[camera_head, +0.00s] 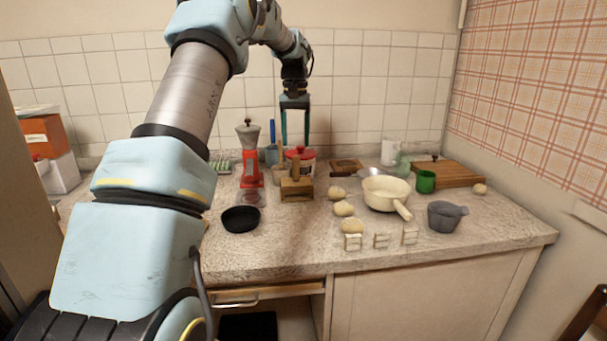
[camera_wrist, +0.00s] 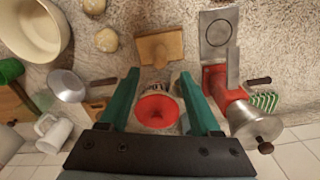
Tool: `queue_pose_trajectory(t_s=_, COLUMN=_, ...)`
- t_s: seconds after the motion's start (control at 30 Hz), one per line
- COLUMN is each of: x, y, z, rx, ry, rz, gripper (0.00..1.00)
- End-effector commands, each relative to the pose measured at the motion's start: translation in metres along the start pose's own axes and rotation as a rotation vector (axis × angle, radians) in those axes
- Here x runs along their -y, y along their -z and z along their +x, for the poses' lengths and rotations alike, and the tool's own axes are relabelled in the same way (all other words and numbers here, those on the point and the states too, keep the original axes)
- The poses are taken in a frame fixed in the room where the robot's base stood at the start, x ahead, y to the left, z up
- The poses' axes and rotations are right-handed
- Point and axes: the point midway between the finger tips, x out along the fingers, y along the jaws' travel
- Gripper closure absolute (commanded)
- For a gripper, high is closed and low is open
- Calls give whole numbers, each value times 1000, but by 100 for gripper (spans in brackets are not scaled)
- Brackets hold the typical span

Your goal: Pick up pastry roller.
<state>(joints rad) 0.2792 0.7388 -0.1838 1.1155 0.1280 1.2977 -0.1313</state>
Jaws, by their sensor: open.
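A wooden tool with a flat block and an upright handle (camera_head: 296,188) stands on the counter; it is the likeliest pastry roller, but I cannot see a roller clearly. It also shows at the upper middle of the wrist view (camera_wrist: 172,46). My gripper (camera_head: 295,138) is open and empty, pointing down above the back of the counter. In the wrist view its fingertips (camera_wrist: 158,78) are apart, with a red-lidded tin (camera_wrist: 157,109) seen between them. The wooden tool appears just beyond the fingertips there, apart from them.
A red grinder (camera_head: 250,165) stands left of the wooden tool, with a black bowl (camera_head: 240,219) in front. A cream pan (camera_head: 385,193), potatoes (camera_head: 343,209) and a grey mortar (camera_head: 445,215) are to the right. A tiled wall (camera_head: 350,80) is behind.

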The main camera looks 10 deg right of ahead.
Motion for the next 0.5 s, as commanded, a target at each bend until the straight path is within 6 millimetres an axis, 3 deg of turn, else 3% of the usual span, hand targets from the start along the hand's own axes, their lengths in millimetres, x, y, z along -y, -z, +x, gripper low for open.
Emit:
queue_pose_trajectory(t_s=0.2, x=1, y=-1, z=32, rx=3, ry=1, rz=0, gripper=36)
queue_pose_trajectory(t_s=0.5, x=-1, y=-3, z=57, rx=5, ry=-1, rz=1, gripper=36)
